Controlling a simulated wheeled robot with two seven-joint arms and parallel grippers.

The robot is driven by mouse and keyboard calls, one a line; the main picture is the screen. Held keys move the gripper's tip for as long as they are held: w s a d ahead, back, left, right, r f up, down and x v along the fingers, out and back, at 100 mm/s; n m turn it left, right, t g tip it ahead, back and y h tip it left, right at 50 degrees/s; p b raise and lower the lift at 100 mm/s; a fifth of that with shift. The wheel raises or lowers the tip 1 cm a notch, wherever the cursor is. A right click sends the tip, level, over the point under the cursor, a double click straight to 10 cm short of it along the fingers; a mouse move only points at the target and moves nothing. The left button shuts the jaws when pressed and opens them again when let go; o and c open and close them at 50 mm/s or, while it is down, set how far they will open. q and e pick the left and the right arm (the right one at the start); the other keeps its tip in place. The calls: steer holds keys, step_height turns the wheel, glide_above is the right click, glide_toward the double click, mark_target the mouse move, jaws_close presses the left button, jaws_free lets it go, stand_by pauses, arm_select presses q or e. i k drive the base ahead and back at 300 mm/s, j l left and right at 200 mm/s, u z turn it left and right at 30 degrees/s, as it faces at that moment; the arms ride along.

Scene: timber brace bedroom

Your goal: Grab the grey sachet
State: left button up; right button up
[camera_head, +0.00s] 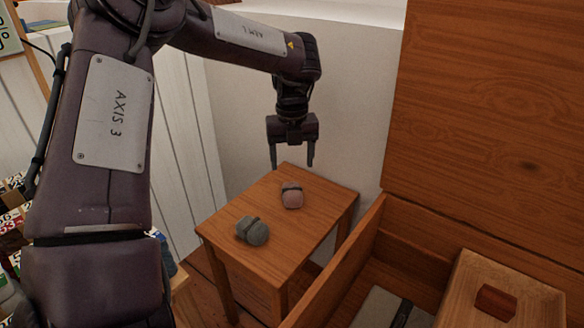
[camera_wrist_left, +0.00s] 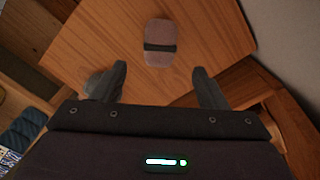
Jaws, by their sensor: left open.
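The grey sachet (camera_head: 252,230), a small rounded bundle with a dark band, lies on the small wooden table (camera_head: 232,252) near its front left. A pink sachet (camera_head: 292,195) with a dark band lies behind it and to the right. My left gripper (camera_head: 292,160) hangs fingers down at the table's back edge, open and empty, above and behind both sachets. In the left wrist view the pink sachet (camera_wrist_left: 160,42) lies ahead of the spread fingers. A greyish shape there is partly hidden by the left finger; I cannot tell surely what it is. My right gripper is not in view.
An open wooden chest (camera_head: 345,262) with a raised lid (camera_head: 490,100) stands right of the table. A wooden box (camera_head: 545,298) inside it holds a reddish-brown block (camera_head: 496,300). A pale wall (camera_head: 350,110) rises behind the table. The tabletop around the sachets is clear.

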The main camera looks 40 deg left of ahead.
mark_target(249, 229)
steer(key=k+l, duration=0.55)
steer(key=l, duration=0.2)
steer(key=k+l, duration=0.6)
steer(key=l, duration=0.1)
